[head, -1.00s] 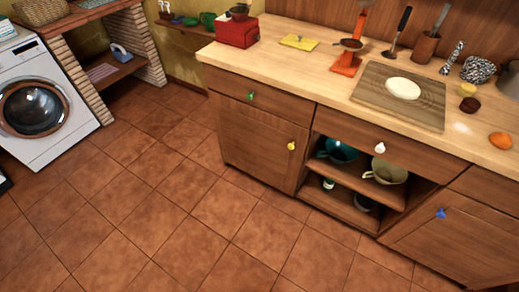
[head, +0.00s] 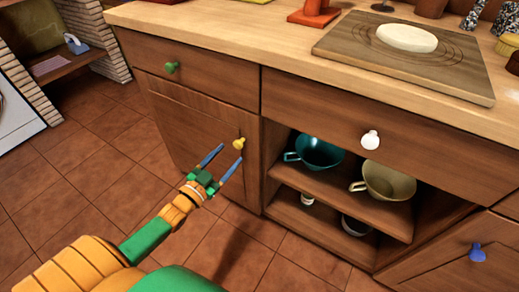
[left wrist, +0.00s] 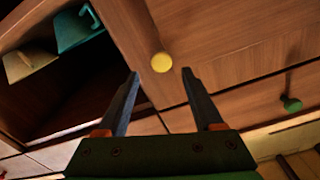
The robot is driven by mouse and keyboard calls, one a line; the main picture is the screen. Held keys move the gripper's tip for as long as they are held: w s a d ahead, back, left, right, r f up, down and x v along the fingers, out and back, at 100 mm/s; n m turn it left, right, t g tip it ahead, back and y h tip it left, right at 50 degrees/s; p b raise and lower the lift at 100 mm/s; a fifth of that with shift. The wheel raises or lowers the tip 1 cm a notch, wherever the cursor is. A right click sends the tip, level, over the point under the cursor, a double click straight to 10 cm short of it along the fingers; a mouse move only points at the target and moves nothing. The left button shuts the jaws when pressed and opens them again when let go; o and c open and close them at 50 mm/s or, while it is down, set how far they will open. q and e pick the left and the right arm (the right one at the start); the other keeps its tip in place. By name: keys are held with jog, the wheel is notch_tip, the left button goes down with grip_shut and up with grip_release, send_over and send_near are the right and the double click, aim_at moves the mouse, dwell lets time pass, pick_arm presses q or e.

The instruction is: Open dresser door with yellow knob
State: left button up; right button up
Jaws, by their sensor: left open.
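The yellow knob (head: 238,144) sits near the upper right edge of a closed brown dresser door (head: 187,140). My left gripper (head: 226,155) is open and empty, just in front of and slightly below the knob in the head view. In the left wrist view the yellow knob (left wrist: 161,62) is ahead of the two open fingertips (left wrist: 160,76), seen between them and a little beyond. The gripper does not appear to touch the knob. My right gripper is not in view.
A drawer with a green knob (head: 172,67) is above the door. Right of the door, open shelves hold a teal cup (head: 320,153) and a beige cup (head: 387,181). A white knob (head: 370,139) and blue knob (head: 477,252) are farther right. Tiled floor lies clear in front.

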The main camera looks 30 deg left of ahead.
aim_at(237, 145)
pick_arm(q)
jog(key=w+b, duration=0.1)
jog(key=w, duration=0.3)
jog(key=shift+w, duration=0.3)
grip_shut()
dwell(1.1)
